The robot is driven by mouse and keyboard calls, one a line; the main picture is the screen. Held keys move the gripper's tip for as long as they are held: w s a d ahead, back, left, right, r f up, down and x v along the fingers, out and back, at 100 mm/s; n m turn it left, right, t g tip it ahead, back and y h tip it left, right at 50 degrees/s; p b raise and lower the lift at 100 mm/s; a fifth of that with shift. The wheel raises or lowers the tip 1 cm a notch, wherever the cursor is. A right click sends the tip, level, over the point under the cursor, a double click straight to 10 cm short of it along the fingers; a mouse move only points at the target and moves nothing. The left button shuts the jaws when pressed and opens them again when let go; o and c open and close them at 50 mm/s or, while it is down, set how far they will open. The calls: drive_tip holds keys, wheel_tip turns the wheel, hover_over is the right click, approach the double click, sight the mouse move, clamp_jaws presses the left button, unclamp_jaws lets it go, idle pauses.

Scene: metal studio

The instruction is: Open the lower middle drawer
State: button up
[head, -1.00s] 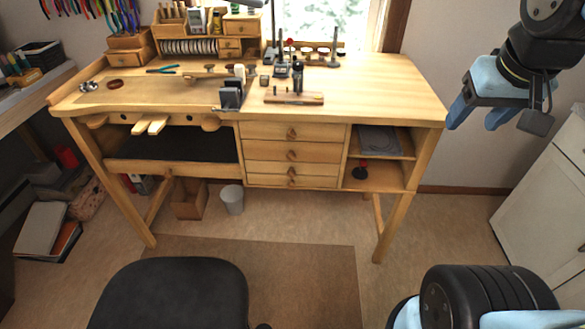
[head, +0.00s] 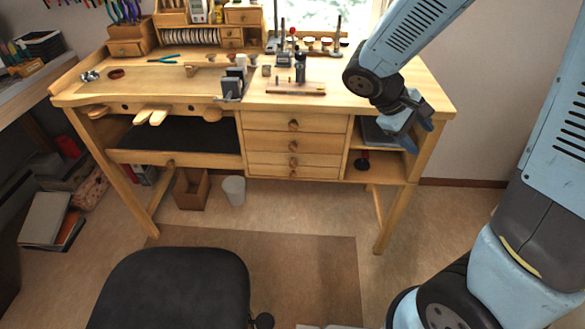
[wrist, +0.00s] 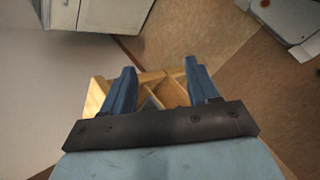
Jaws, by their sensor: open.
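The wooden workbench (head: 390,90) has a stack of several drawers under its middle, all closed, with round wooden knobs. The lower drawers of the stack (head: 265,158) sit just above the bottom rail; I cannot tell for sure which one is the lower middle drawer. My gripper (head: 420,132) is open and empty, to the right of the drawers, in front of the open shelves and apart from the knobs. In the wrist view its blue fingers (wrist: 160,65) are spread, with pale wooden bench parts showing behind and between them; no knob is clear there.
Open shelves (head: 378,170) hold dark items right of the drawers. A black stool (head: 170,290) stands in front on the left. A white bin (head: 234,190) and a wooden box (head: 190,189) are under the bench. Floor before the drawers is clear.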

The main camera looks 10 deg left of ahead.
drive_tip(key=w+a+f+n+t+h, duration=0.3)
drive_tip(key=w+a+f+n+t, duration=0.15)
drive_tip(key=a+f, duration=0.2)
drive_tip(key=n+t+y, duration=1.3)
drive_tip(key=n, duration=1)
approach(293, 166)
drive_tip(key=shift+g, duration=0.25)
drive_tip(key=w, duration=0.9)
drive_tip(key=shift+w+a+r, duration=0.1)
drive_tip(key=shift+a+r, duration=0.15)
drive_tip(key=shift+a, duration=0.15)
drive_tip(key=shift+c, duration=0.3)
